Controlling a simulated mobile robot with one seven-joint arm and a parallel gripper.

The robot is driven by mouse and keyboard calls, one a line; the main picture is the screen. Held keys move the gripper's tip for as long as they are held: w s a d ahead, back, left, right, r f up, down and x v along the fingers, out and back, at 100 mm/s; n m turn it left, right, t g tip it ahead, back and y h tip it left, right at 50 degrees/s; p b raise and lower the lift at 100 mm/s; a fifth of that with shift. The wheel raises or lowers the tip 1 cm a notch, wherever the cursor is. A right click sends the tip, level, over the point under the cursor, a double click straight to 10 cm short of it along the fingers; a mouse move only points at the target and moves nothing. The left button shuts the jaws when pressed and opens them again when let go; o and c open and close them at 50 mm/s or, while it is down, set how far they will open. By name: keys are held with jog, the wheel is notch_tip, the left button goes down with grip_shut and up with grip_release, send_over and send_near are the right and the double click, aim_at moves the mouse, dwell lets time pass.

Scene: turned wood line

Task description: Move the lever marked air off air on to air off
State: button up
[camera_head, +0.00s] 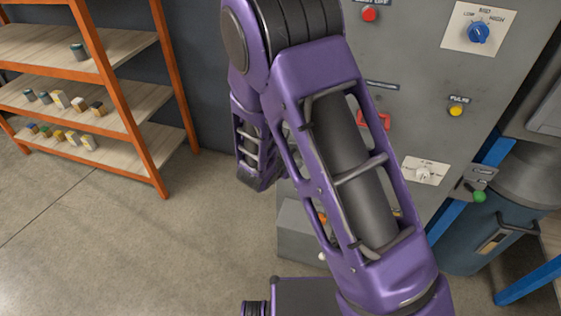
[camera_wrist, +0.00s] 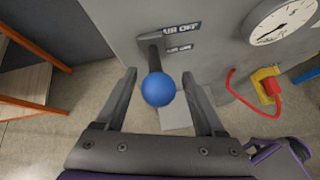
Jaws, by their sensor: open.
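The lever is a dark arm (camera_wrist: 152,52) ending in a blue ball knob (camera_wrist: 157,90), in the middle of the wrist view. It comes out of a grey cabinet face beside two dark label plates. The upper plate (camera_wrist: 182,30) reads air off; the lower plate (camera_wrist: 180,48) is small and blurred. My gripper (camera_wrist: 160,75) is open, with one finger to each side of the blue knob and a visible gap on both sides. I cannot tell which label the lever stands at. In the head view my purple arm hides the lever and the gripper.
A white round gauge (camera_wrist: 282,22) and a red handle on a yellow block (camera_wrist: 270,86) are right of the lever. The grey cabinet front (camera_head: 415,110) carries a blue selector knob (camera_head: 479,32) and a yellow button (camera_head: 456,110). An orange-framed shelf (camera_head: 110,75) stands left; floor between is clear.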

jog(key=p+v, duration=0.1)
jog(key=v, duration=1.6)
jog(key=shift+p, duration=0.35)
jog(key=shift+a+f, duration=0.1)
